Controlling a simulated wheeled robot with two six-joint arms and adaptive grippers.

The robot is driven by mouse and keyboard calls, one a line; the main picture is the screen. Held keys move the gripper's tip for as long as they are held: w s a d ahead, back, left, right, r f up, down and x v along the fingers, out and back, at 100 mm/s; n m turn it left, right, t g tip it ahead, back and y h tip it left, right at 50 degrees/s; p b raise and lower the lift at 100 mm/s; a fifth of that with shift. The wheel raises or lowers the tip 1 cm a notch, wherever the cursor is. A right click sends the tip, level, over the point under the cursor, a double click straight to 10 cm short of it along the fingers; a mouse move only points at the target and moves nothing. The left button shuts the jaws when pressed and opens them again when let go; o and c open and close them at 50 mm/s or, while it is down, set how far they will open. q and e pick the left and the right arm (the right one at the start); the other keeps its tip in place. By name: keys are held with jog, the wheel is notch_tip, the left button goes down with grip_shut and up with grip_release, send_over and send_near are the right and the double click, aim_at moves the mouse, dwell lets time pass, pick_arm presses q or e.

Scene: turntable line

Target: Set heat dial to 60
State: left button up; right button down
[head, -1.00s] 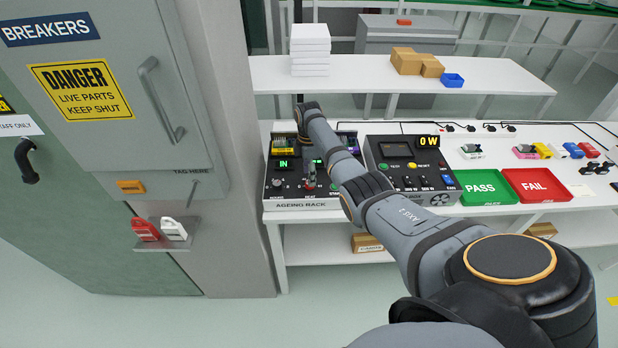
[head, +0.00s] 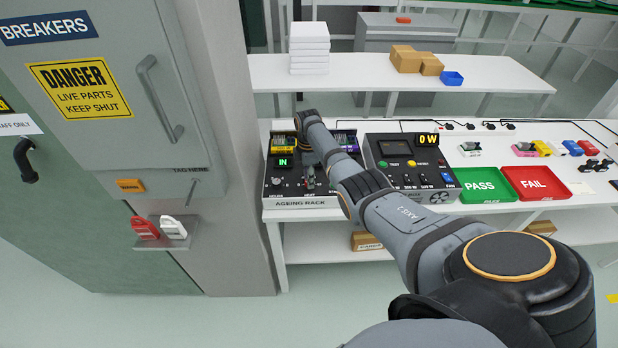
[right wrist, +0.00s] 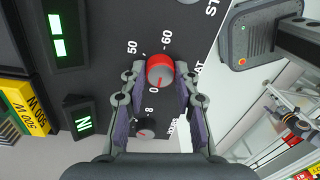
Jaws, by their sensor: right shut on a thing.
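The heat dial (right wrist: 160,70) is a red knob with a grey lower face on the dark panel of the ageing rack (head: 300,202). In the right wrist view the marks 50 and 60 are printed above it and a 0 shows just below. I cannot tell exactly where its pointer stands. My right gripper (right wrist: 160,82) is shut on the dial, with one finger on each side of it. In the head view the gripper (head: 309,172) is small above the rack's front and my arm hides part of the panel. My left gripper is not in view.
A smaller black knob (right wrist: 146,128) is close to the fingers. A power box (head: 410,175) reading 0 W stands right of the rack, with the green PASS tray (head: 487,203) and red FAIL tray (head: 540,198) beyond. A grey breaker cabinet (head: 150,100) stands at left.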

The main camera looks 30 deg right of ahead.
jog(key=shift+r+m+p, duration=0.15)
jog(key=shift+m+p, duration=0.45)
jog(key=shift+m, duration=0.7)
jog(key=m+p, duration=0.2)
jog(key=m, duration=0.3)
jog(key=m+p, duration=0.1)
jog(key=m, duration=0.4)
jog(key=shift+m+t+p, duration=0.3)
jog(key=shift+m+p, duration=0.1)
jog(key=m+p, duration=0.1)
jog(key=m, duration=0.3)
jog(key=shift+m, duration=0.3)
jog(key=m+p, duration=0.1)
jog(key=m, duration=0.3)
jog(key=shift+s+m+p, duration=0.1)
jog(key=shift+m+p, duration=0.2)
jog(key=shift+p, duration=0.1)
jog(key=m+p, duration=0.1)
jog(key=m, duration=0.3)
jog(key=shift+t, duration=0.3)
jog(key=m, duration=0.5)
jog(key=shift+p, duration=0.3)
jog(key=m, duration=0.4)
jog(key=shift+m, duration=0.3)
